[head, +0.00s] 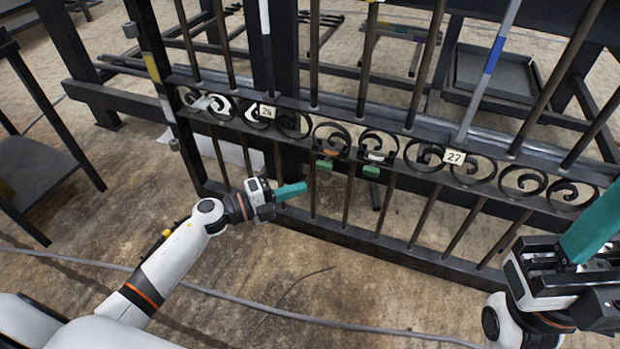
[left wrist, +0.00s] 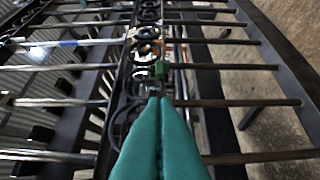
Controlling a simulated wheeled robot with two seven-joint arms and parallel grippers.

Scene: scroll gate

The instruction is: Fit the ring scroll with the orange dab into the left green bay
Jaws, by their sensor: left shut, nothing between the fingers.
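The ring scroll with the orange dab (head: 331,139) stands in the scroll band of the gate, directly above the left green tab (head: 324,164). I cannot tell whether it is fully seated. In the left wrist view the orange-marked ring (left wrist: 149,50) shows beyond a green tab (left wrist: 161,69). A second scroll (head: 378,143) with a pale dab is above the right green tab (head: 371,171). My left gripper (head: 303,188) is shut and empty, below and left of the left green tab in the head view. My right gripper (head: 598,225) is at the right edge; its finger gap is hidden.
The dark gate has upright bars (head: 313,60) and a bottom rail (head: 400,247). Plates numbered 26 (head: 267,111) and 27 (head: 454,157) mark the band. A cable (head: 250,308) lies on the floor. A dark stand (head: 40,170) is at left.

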